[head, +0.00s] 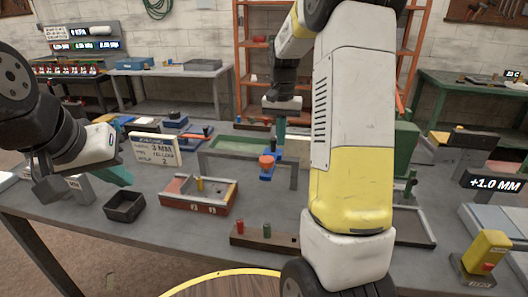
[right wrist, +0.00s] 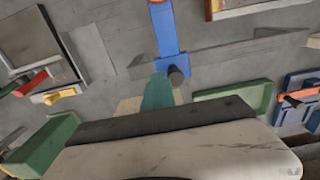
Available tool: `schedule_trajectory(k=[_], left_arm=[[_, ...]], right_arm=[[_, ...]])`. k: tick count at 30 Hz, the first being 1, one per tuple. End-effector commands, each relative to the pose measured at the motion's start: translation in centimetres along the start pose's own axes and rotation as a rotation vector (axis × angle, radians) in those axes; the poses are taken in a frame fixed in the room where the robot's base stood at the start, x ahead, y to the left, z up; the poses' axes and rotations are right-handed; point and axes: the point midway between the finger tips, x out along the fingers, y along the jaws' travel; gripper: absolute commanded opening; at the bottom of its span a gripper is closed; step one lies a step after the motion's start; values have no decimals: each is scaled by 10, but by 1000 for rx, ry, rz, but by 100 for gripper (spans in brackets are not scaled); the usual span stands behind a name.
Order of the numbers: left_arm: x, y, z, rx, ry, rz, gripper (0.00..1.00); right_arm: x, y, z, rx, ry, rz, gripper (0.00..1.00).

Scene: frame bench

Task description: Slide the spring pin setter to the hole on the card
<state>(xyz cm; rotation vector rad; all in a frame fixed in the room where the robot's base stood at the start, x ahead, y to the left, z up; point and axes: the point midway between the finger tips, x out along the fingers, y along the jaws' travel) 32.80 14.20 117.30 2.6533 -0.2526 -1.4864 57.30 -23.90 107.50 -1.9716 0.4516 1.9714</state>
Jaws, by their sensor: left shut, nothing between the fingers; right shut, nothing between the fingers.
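The spring pin setter appears to be the blue piece with an orange knob (head: 267,164) at the grey bridge-like rail (head: 225,155). In the right wrist view it is a blue strip (right wrist: 165,30) crossing the rail (right wrist: 215,53). The white card (head: 155,149) stands left of the rail; its small print seems to include "YELLOW" and a 2. My right gripper (head: 278,138) is shut and empty, its teal fingers (right wrist: 158,95) pointing down just behind the setter; contact cannot be told. My left gripper (head: 118,172) is shut and empty above the table at left.
A red-sided tray (head: 200,205) with a yellow pin lies before the rail, a black bin (head: 124,206) to its left. A dark block (head: 262,238) holds red and green pins. My right arm hides part of the bench. A yellow device (head: 486,256) stands at right.

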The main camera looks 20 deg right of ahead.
Motion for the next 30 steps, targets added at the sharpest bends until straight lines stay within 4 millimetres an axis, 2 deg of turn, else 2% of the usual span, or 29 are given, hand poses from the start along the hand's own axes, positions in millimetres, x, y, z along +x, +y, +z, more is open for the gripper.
schedule_trajectory(k=[30], left_arm=[[0, 0, 0, 0, 0, 0, 0]], right_arm=[[0, -62, 0, -3, -1, 0, 0]])
